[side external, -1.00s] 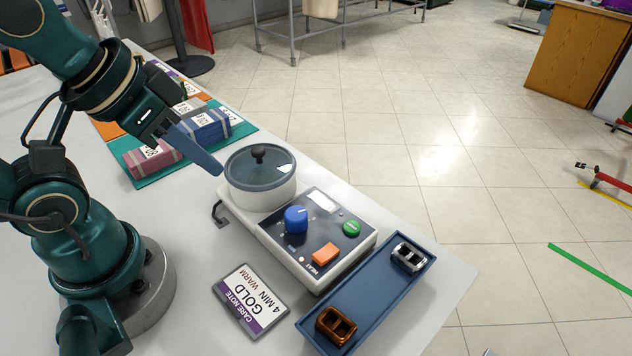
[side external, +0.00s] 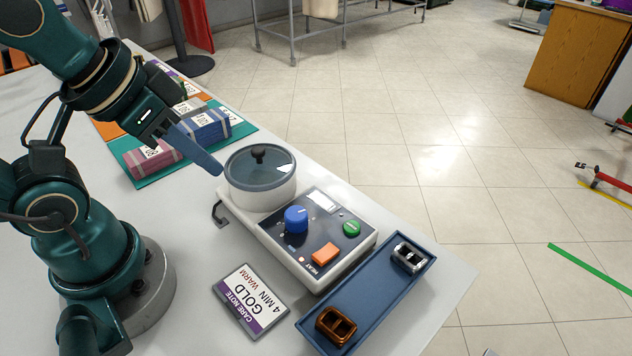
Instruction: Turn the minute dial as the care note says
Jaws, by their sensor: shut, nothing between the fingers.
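The blue dial (side external: 296,219) stands on the dark panel of a white machine (side external: 273,237). A green button (side external: 351,228) and an orange switch (side external: 325,254) are on the same panel. Dial markings are too small to read. A round pot with a glass lid (side external: 259,178) sits at the machine's back end. My gripper (side external: 219,171) is shut and empty, its tip in the air just left of the pot, apart from the dial.
A blue tray (side external: 368,300) in front of the machine holds a silver buckle-like piece (side external: 409,257) and a copper-coloured one (side external: 336,325). Tagged folded bundles (side external: 205,128) lie on a teal mat (side external: 150,181) behind my gripper. The table between my base and the note is clear.

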